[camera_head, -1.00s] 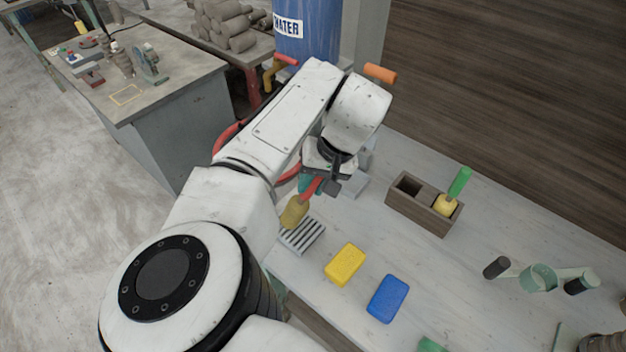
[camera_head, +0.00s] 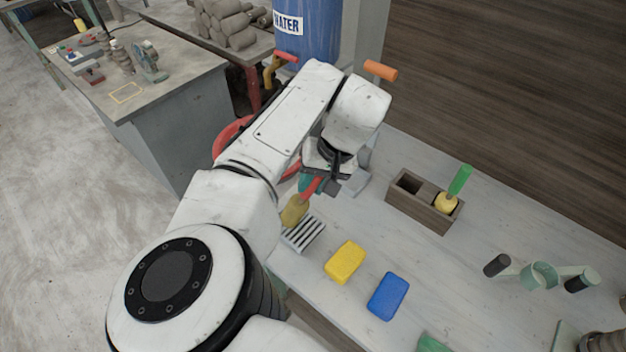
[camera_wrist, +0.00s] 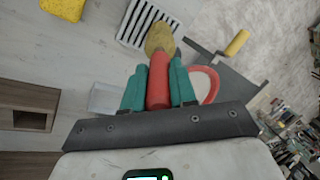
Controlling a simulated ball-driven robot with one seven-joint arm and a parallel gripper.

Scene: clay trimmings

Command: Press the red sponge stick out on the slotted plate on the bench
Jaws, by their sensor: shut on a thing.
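The red sponge stick has a red handle (camera_wrist: 158,80) and a rounded yellow sponge head (camera_head: 294,211). My gripper (camera_wrist: 157,86) has teal fingers shut on the red handle, one on each side. The sponge head points away from the fingers and also shows in the wrist view (camera_wrist: 160,38). The slotted plate (camera_head: 305,234), pale with dark slots, lies at the bench's near left edge. The sponge head overlaps the plate's edge in both views; I cannot tell whether they touch. The plate also shows in the wrist view (camera_wrist: 140,24).
A yellow sponge (camera_head: 344,262) and a blue sponge (camera_head: 388,296) lie right of the plate. A compartmented wooden box (camera_head: 408,208) holds a green-handled sponge stick (camera_head: 459,180) in its right compartment. A green ring with dark-ended arms (camera_head: 540,274) lies further right. Bare bench lies between.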

